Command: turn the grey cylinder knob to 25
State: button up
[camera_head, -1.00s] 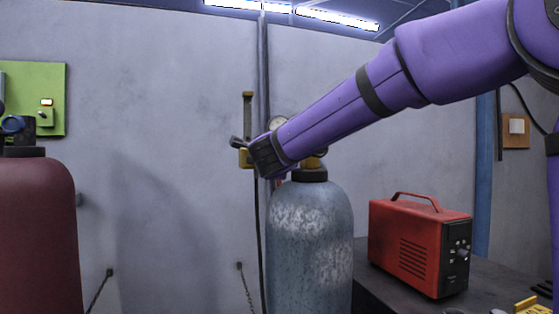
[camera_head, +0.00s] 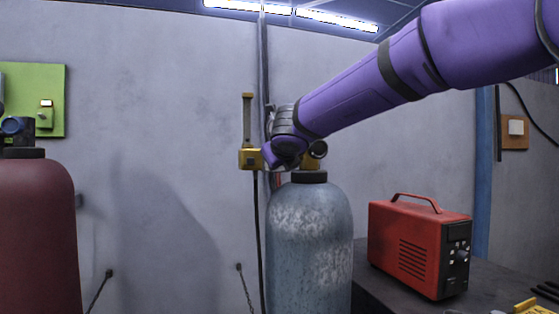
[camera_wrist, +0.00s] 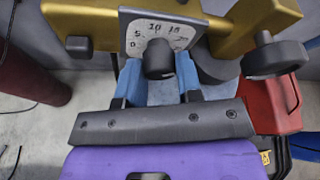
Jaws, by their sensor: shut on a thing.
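The knob (camera_wrist: 158,60) is dark and round, on a pale dial plate (camera_wrist: 130,30) marked 0, 5, 10 and 15, with further marks at the right. In the wrist view the blue fingers of my gripper (camera_wrist: 158,78) stand on either side of the knob, shut on it. I cannot tell which mark the knob points to. The plate sits on a brass-coloured regulator (camera_wrist: 85,18). In the head view the grey cylinder (camera_head: 310,240) stands upright below my wrist. My arm hides the knob and much of the regulator there.
A dark round handwheel or gauge (camera_wrist: 275,60) sits close to the right of the dial. A red box-shaped machine (camera_head: 415,245) stands on a dark table right of the cylinder. A dark red cylinder (camera_head: 38,230) is at far left. The wall behind is mostly bare.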

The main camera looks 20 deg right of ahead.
jog(key=shift+f+m+y, duration=0.15)
jog(key=shift+m+y, duration=1.55)
jog(key=shift+m, duration=0.6)
jog(key=shift+d+m+y, duration=0.1)
jog(key=shift+m+y, duration=0.4)
jog(key=shift+m, duration=0.3)
jog(key=o, duration=0.9)
jog(key=v, duration=1.1)
